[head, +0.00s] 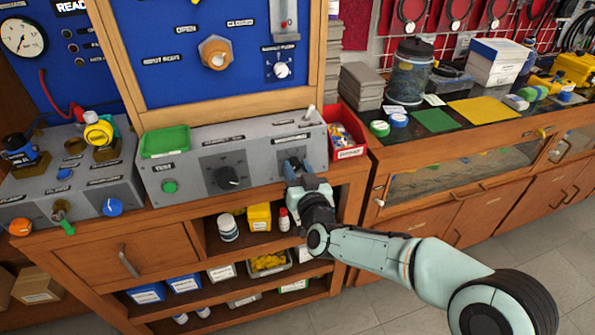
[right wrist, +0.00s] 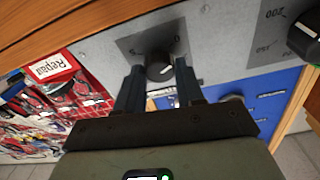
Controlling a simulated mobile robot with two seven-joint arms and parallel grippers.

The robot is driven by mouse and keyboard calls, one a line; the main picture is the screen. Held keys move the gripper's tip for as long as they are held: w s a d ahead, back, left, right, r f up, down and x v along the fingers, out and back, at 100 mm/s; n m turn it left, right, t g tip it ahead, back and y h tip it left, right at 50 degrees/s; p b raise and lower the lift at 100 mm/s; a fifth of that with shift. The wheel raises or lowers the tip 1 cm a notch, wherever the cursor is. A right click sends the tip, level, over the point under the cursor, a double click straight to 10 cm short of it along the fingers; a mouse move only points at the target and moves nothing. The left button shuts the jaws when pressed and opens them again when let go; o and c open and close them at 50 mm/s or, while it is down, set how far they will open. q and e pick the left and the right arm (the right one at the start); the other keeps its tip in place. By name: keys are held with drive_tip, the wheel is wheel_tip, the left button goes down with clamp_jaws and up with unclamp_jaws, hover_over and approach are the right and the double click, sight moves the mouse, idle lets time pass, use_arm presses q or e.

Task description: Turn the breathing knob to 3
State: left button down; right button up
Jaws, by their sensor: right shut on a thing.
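A small black knob (right wrist: 159,67) sits on a dark dial plate (right wrist: 135,47) of a grey control box (head: 155,187). In the right wrist view the knob is between my right gripper's two dark fingers (right wrist: 160,84), and the gripper is shut on it. A pale mark shows on the knob's right side. Its scale is too small to read, so I cannot tell its setting. In the head view my right gripper (head: 294,168) is at the box's right front face and hides the knob. My left gripper is not in view.
Another black knob (head: 228,178) is left of my gripper on the same box. A green tray (head: 165,142) and a small switch (head: 309,110) are on top. A red parts bin (head: 346,140) stands close at the right. Shelves with bottles and boxes lie below.

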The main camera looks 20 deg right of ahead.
drive_tip(key=m, duration=0.3)
drive_tip(key=shift+h+b, duration=0.3)
drive_tip(key=shift+b, duration=0.1)
drive_tip(key=shift+a+m+h, duration=0.1)
drive_tip(key=shift+m+h, duration=0.2)
drive_tip(key=shift+m, duration=0.8)
drive_tip(key=m, duration=0.3)
drive_tip(key=shift+g+h, duration=0.3)
drive_tip(key=m, duration=0.4)
drive_tip(key=shift+g+h, duration=0.3)
drive_tip(key=shift+g, duration=0.1)
drive_tip(key=m, duration=0.4)
drive_tip(key=shift+r+m+g, duration=0.1)
drive_tip(key=shift+m+g, duration=0.3)
drive_tip(key=m+g, duration=0.1)
drive_tip(key=m, duration=0.7)
drive_tip(key=shift+r+m+g, duration=0.1)
drive_tip(key=shift+m+g, duration=0.2)
drive_tip(key=shift+g, duration=0.1)
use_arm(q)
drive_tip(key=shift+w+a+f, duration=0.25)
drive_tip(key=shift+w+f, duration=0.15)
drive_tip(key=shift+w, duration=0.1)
use_arm(e)
drive_tip(key=shift+m+y, duration=0.6)
drive_tip(key=shift+m, duration=0.9)
